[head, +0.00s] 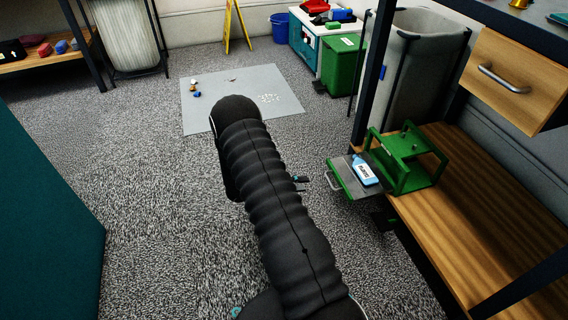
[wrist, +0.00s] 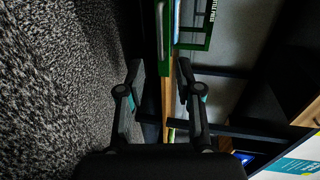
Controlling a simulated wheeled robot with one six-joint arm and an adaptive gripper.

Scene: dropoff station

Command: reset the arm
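My arm (head: 265,190), in a black ribbed cover, reaches forward over the carpet in the head view. It hides most of my gripper there; only a small dark finger part with teal shows to its right. In the wrist view my gripper (wrist: 160,72) has its two fingers spread apart, with nothing held between them. The edge of a green-framed holder shows beyond the fingertips. In the head view this green holder (head: 405,150) stands on the wooden shelf, with a pulled-out tray (head: 344,179) bearing a blue-and-white bottle (head: 364,170).
The wooden shelf (head: 480,210) and drawer (head: 515,80) stand at the right. A grey bin (head: 415,75) and green bin (head: 342,65) are behind. A grey mat (head: 285,90) with small litter lies ahead. A teal panel (head: 45,210) is at the left. Open carpet lies between.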

